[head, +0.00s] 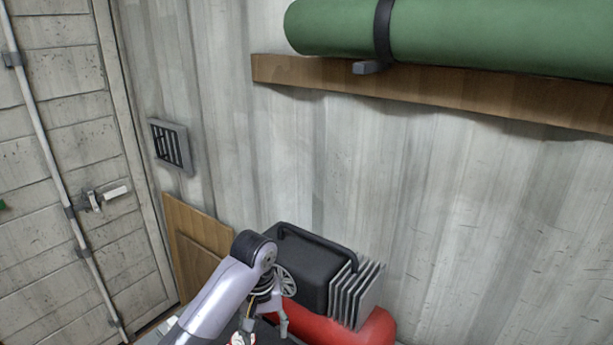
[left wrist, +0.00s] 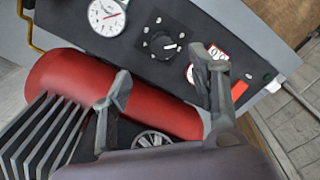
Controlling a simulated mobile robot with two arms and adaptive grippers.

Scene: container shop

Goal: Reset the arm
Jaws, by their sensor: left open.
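My left arm comes in from the bottom of the head view, with the left gripper (head: 264,324) low in front of a machine with a red tank (head: 372,328). The gripper's fingers are apart. In the left wrist view the open gripper (left wrist: 163,72) has nothing between its fingertips. Beyond them are the red tank (left wrist: 95,85) and a dark control panel (left wrist: 185,28) with a white gauge (left wrist: 106,14) and a black knob (left wrist: 163,45). I cannot tell whether a finger touches the machine. My right gripper is in neither view.
A black motor housing (head: 302,262) with grey fins (head: 357,292) sits on the tank, close to my left arm. Above is a wooden shelf (head: 440,92) holding a green roll (head: 480,35). A door (head: 60,170) stands at the left, and a wooden board (head: 195,240) leans by the wall.

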